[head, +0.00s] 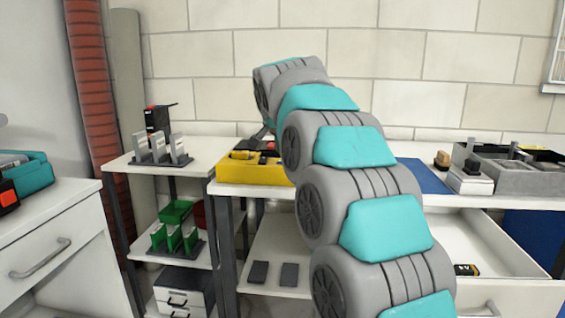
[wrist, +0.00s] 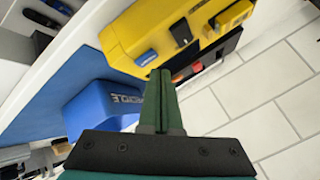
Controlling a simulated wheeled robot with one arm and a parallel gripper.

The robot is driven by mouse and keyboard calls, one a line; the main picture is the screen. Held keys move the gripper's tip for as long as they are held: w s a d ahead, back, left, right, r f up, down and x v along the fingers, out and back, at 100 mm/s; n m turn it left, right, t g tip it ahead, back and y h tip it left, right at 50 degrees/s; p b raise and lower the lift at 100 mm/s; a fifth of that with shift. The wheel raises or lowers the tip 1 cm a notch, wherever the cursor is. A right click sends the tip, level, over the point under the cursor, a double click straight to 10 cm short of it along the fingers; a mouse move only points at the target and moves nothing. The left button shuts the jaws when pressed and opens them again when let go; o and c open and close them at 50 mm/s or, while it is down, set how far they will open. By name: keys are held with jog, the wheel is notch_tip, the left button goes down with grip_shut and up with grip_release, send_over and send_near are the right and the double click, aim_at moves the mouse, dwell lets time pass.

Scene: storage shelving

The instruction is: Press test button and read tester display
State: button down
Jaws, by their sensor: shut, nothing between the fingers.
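A yellow unit (head: 250,172) with black parts on top sits at the left end of the middle table, partly behind my arm. It fills the upper part of the wrist view (wrist: 165,32), with a black strip along its edge bearing a small orange-red piece (wrist: 196,67). I cannot tell whether this is the tester, and no readable display shows. My gripper (wrist: 160,75) is shut and empty, its tips close to the unit's black edge; contact cannot be told. In the head view my arm hides the fingers.
A blue bin with white lettering (wrist: 110,105) stands left of the fingers, near a blue mat (wrist: 50,95). An open drawer (head: 480,245) juts out at right. A grey tray (head: 500,172) stands on the table. A white side shelf (head: 150,168) is at left.

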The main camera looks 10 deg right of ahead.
jog(key=shift+f, duration=0.1)
dwell(0.3)
jog(key=shift+f+b, duration=0.3)
jog(key=shift+b, duration=0.15)
jog(key=shift+f+b, duration=0.4)
dwell(0.5)
jog(key=shift+r, duration=0.1)
dwell(0.3)
jog(key=shift+r+p, duration=0.35)
jog(key=shift+r, duration=0.35)
notch_tip(320, 180, up, 5)
jog(key=p, duration=0.3)
dwell(0.7)
